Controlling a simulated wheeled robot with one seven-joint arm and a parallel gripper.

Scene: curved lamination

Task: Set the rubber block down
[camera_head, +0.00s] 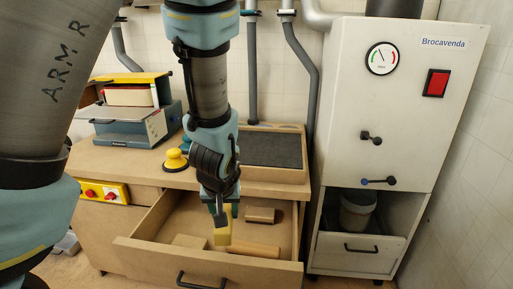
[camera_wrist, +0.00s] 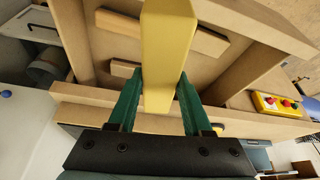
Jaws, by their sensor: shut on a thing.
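The yellow block (camera_head: 222,229), which I take to be the rubber block, hangs below my gripper (camera_head: 222,211) over the open drawer (camera_head: 150,253). In the wrist view my gripper (camera_wrist: 160,92) is shut on this block (camera_wrist: 167,45), with a green finger on each side of it. The block points away from the palm. From the head view I cannot tell whether its lower end touches anything in the drawer.
In the drawer lie a brown block (camera_head: 260,214), a lighter block (camera_head: 188,242) and a long wooden piece (camera_head: 253,250). A bench with a dark-matted tray (camera_head: 303,175), a yellow knob-shaped tool (camera_head: 175,159) and a machine (camera_head: 130,127) stands behind. A white cabinet (camera_head: 400,130) stands right.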

